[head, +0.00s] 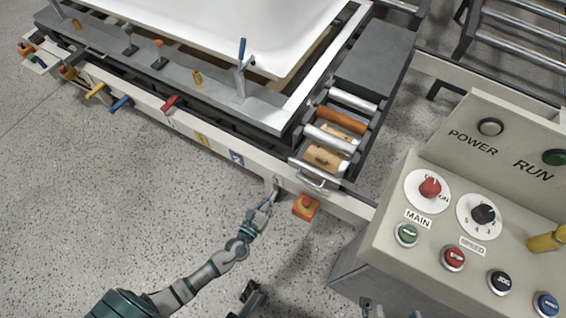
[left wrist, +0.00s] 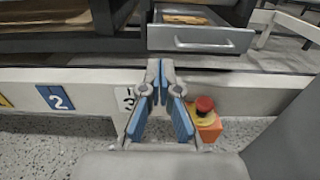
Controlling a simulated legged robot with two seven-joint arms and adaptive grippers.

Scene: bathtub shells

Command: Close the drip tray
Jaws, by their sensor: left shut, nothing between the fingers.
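The drip tray looks like a grey drawer (head: 318,176) with a metal bar handle, below the end of the short roller section. Its front also shows in the left wrist view (left wrist: 230,38), standing out from under the frame with its top open and a tan piece inside. My left gripper (head: 271,190) is shut and empty. It is in front of the white frame rail, below and left of the tray handle, apart from it. Its closed fingers show in the left wrist view (left wrist: 160,75). Only small tips of what may be my right gripper (head: 388,312) show at the bottom edge.
An orange box with a red stop button (head: 305,206) hangs on the rail just below the handle. A control panel (head: 470,150) stands at the right. A white bathtub shell (head: 240,30) lies on the machine bed. Floor at left is clear.

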